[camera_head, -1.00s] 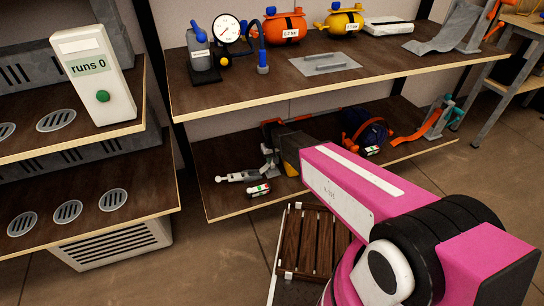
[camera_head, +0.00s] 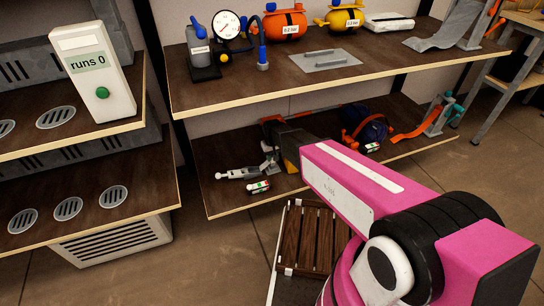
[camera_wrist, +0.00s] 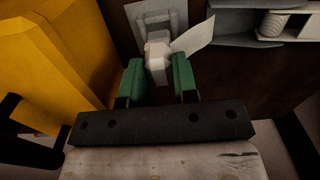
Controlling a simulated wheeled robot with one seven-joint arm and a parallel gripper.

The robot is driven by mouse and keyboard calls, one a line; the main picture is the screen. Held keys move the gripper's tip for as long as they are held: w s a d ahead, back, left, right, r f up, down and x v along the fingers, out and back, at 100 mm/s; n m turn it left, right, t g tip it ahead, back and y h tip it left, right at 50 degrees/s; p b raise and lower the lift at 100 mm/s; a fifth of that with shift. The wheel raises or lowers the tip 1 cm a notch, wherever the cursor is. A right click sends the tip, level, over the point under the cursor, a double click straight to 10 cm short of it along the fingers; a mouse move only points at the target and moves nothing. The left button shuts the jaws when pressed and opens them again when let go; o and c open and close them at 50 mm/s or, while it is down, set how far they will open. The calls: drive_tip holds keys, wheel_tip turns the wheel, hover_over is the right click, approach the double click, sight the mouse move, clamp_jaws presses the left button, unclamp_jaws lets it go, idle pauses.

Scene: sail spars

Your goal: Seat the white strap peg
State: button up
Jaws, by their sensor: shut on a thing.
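In the wrist view my gripper (camera_wrist: 160,78) has its two green fingers closed on the white strap peg (camera_wrist: 157,55). A pale strip or tag (camera_wrist: 193,36) stands out to the right of the peg. Right beyond the peg is a grey bracket-like plate (camera_wrist: 160,20). I cannot tell whether the peg touches it or is inside it. In the head view my pink arm reaches to the lower shelf (camera_head: 235,197), and the fingers and peg cannot be made out there.
A yellow surface (camera_wrist: 55,60) stands close on the left of the fingers. Grey and white parts (camera_wrist: 265,20) lie to the right. On the lower shelf are a grey clamp-like tool (camera_head: 242,173), a small labelled block (camera_head: 258,187) and an orange strap fixture (camera_head: 410,132). A slatted wooden rack (camera_head: 310,238) is below.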

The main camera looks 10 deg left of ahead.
sight(272, 156)
drive_tip(key=shift+f, duration=1.4)
drive_tip(key=o, duration=1)
drive_tip(key=shift+r, duration=0.1)
wheel_tip(272, 156, up, 11)
drive_tip(key=shift+f, duration=0.2)
drive_tip(key=shift+d, duration=0.1)
